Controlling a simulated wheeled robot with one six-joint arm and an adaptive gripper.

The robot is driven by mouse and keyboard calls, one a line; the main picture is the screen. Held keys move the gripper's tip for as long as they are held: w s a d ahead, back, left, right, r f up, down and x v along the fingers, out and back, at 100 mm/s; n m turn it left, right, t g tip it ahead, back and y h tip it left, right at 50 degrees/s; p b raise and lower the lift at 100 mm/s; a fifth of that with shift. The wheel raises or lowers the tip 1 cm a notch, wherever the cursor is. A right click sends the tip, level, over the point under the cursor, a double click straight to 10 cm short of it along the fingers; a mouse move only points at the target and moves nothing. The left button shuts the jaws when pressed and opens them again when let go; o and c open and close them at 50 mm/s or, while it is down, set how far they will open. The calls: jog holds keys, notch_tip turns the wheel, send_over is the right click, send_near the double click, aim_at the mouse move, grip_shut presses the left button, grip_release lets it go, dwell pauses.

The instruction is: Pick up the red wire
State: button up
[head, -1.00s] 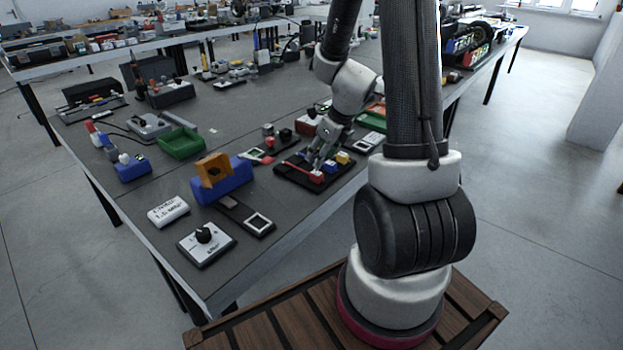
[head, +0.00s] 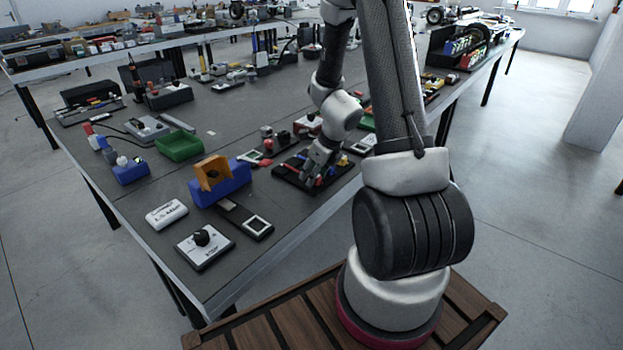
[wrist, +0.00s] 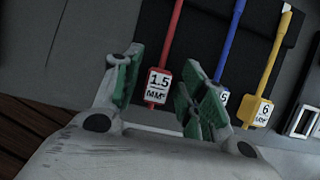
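The red wire (wrist: 176,35) has a red end tag (wrist: 158,86) reading 1.5 MM² in the wrist view. In the head view the red wire (head: 291,168) lies on a black board (head: 283,181) near the table's front edge. My gripper (wrist: 158,90) is open, with one green-padded finger on each side of the red tag and a visible gap on both sides. It also shows low over the board in the head view (head: 311,180). A blue wire (wrist: 229,40) runs behind the right finger, its tag partly hidden. A yellow wire (wrist: 272,60) with its tag lies further right.
A blue block with an orange piece (head: 222,185), a green tray (head: 179,146) and a dial box (head: 204,246) stand left of the board. A dark flat part with a square window (head: 257,227) lies in front.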

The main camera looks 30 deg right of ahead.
grip_shut()
jog(key=shift+r, duration=0.1)
notch_tip(320, 180, up, 10)
dwell(0.5)
